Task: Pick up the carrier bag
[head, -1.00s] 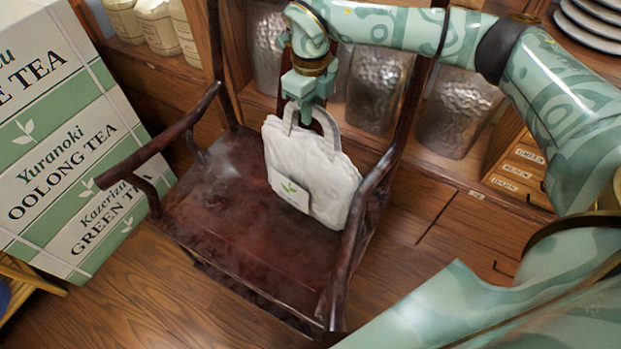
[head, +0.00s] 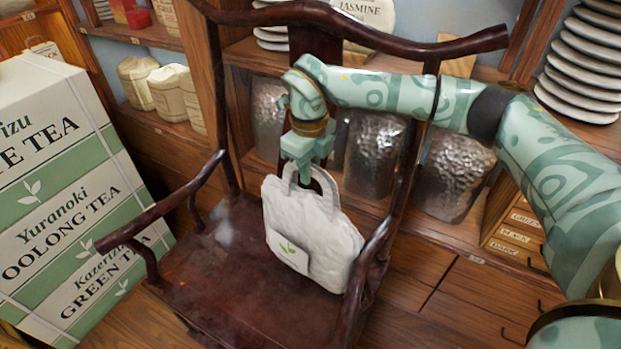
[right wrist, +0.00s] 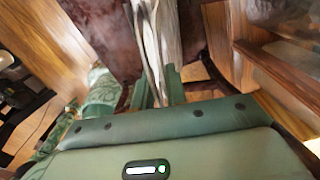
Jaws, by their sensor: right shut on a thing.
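The white carrier bag (head: 325,240), with a small green leaf on its label, is upright over the seat of a dark wooden chair (head: 235,290). My right gripper (head: 305,172) is above the bag, shut on its looped handle. In the right wrist view the bag (right wrist: 154,45) shows edge-on as a pale strip running up from between the fingers of my right gripper (right wrist: 157,88). I cannot tell whether the bag's base touches the seat. My left gripper is not in view.
The chair's armrests (head: 165,208) and tall back (head: 365,22) enclose the bag closely. Shelves behind hold hammered metal canisters (head: 375,155) and stacked plates (head: 580,75). Large tea boxes (head: 60,200) stand at the left.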

